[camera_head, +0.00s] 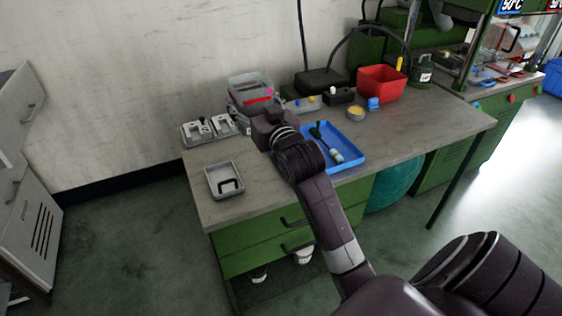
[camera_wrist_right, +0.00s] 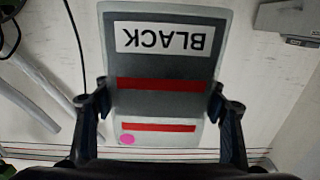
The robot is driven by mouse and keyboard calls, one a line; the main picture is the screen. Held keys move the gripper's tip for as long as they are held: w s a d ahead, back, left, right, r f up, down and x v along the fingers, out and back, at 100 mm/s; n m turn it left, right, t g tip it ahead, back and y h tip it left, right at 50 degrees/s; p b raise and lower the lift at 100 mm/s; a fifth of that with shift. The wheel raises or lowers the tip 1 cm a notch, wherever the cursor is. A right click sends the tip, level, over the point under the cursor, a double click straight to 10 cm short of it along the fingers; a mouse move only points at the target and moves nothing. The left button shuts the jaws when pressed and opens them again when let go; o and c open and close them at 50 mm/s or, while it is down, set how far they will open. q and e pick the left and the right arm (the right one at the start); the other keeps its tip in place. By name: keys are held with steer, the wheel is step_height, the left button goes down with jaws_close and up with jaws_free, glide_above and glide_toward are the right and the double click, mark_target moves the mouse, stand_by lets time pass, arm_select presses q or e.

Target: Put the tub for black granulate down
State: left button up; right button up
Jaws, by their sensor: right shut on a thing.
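The tub for black granulate (camera_head: 248,91) is grey and translucent with a red stripe and a pink dot. In the head view it is at the back of the grey workbench (camera_head: 260,190), near the wall. My right gripper (camera_wrist_right: 160,92) is shut on the tub, one finger on each side. In the right wrist view the tub (camera_wrist_right: 160,65) shows its label "BLACK" upside down. In the head view my wrist hides the tub's lower part, so I cannot tell whether it touches the bench. My left gripper is not in view.
A blue tray (camera_head: 351,159) with a dark green tool lies right of my wrist. A grey tray (camera_head: 238,192) with a black handle is at the front left. Small grey fixtures (camera_head: 198,132) stand left of the tub. A red bin (camera_head: 381,84) is at the back right.

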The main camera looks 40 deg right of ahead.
steer(key=shift+w+d+r, duration=0.25)
steer(key=shift+d+r, duration=0.15)
steer(key=shift+r, duration=0.25)
steer(key=shift+d+f, duration=0.1)
steer(key=shift+d, duration=0.05)
steer(key=b, duration=0.1)
glide_above(259, 174)
step_height(259, 174, down, 19)
steer(key=shift+f, duration=0.2)
steer(key=shift+f, duration=0.1)
steer(key=o, duration=1.8)
steer(key=shift+f, duration=0.1)
steer(key=shift+c, duration=0.2)
steer(key=o, duration=0.3)
